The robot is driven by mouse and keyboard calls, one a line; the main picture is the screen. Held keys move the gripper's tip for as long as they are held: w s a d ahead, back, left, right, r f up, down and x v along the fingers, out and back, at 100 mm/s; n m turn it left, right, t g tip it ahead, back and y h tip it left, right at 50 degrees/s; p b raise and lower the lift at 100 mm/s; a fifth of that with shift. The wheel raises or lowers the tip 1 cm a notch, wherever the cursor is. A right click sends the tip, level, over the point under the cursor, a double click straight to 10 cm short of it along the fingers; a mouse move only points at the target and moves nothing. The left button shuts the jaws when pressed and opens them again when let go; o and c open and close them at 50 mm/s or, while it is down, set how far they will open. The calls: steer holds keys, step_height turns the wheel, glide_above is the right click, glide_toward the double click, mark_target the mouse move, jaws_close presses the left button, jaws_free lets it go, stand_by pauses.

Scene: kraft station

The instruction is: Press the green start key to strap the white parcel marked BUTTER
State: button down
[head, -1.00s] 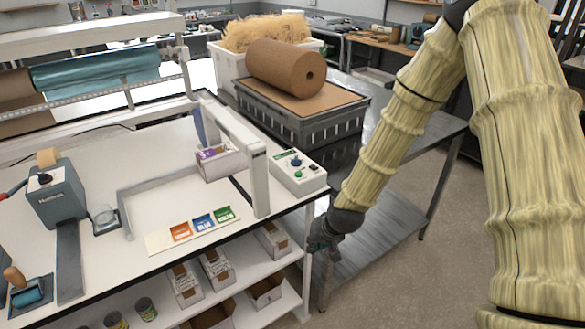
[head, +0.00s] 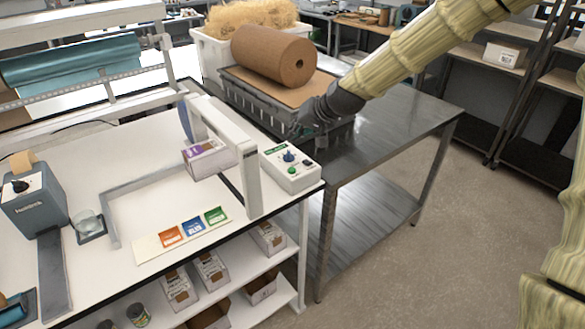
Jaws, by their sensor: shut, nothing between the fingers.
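A white control box (head: 290,180) stands at the right end of the white bench. On its top is a green key (head: 292,170), with a blue knob (head: 288,156) behind it. My gripper (head: 305,131) is shut and empty. In the picture it is just above and right of the box, in front of the grey crate, apart from the green key. A white parcel with a purple label (head: 205,159) sits at the white strapping arch (head: 222,128), left of the control box. Its lettering is too small to read.
A grey crate (head: 270,115) bearing a brown paper roll (head: 273,56) stands behind the control box on a steel table (head: 400,125). Orange, blue and green cards (head: 193,227) lie on the bench front.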

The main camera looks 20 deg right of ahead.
mark_target(295, 168)
steer(key=shift+w+a+f, duration=0.1)
steer(key=shift+a+f, duration=0.05)
steer(key=shift+a, duration=0.05)
steer(key=shift+f+b, duration=2.9)
steer(key=shift+f, duration=1.4)
steer(key=shift+f, duration=0.2)
steer(key=shift+f, duration=0.25)
steer(key=shift+f+b, duration=0.4)
steer(key=shift+r, duration=0.1)
steer(key=shift+r+p, duration=0.65)
steer(key=shift+r, duration=0.15)
